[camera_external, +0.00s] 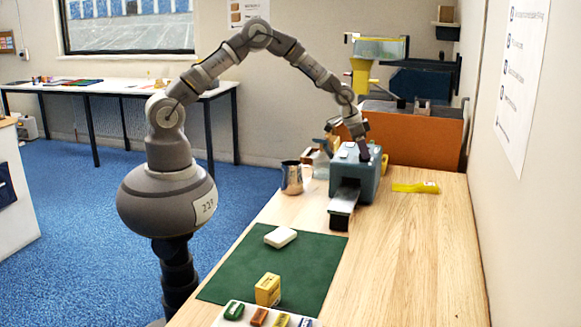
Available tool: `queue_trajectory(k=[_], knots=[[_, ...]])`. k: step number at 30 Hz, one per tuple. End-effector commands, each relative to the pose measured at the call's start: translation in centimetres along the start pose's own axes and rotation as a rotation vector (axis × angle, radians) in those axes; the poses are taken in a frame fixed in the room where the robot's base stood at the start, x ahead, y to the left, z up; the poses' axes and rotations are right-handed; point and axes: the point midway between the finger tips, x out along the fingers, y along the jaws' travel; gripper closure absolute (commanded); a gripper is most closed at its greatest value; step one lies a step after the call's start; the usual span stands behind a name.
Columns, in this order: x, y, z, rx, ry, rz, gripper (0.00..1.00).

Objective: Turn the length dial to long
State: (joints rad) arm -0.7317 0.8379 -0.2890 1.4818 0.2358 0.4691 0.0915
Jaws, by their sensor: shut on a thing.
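A blue-grey machine (353,182) stands on the wooden table, with a metal chute (345,200) sticking out of its front. My gripper (364,157) reaches down from the upper left and is shut at the top of the machine, on what appears to be the length dial. The dial is small here and hidden by the fingers. I cannot read its setting or see its marks.
A metal jug (291,178) stands left of the machine, and a yellow object (415,187) lies to its right. A green mat (290,255) holds a white block (280,237) and a yellow box (268,290). A tray with small coloured blocks is at the front. The table's right side is clear.

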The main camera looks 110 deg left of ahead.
Motion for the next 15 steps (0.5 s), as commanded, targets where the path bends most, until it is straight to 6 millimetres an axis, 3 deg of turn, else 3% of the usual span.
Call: queue_trajectory(k=[15], knots=[[0.16, -0.24, 0.18, 0.448, -0.006, 0.192, 1.00]])
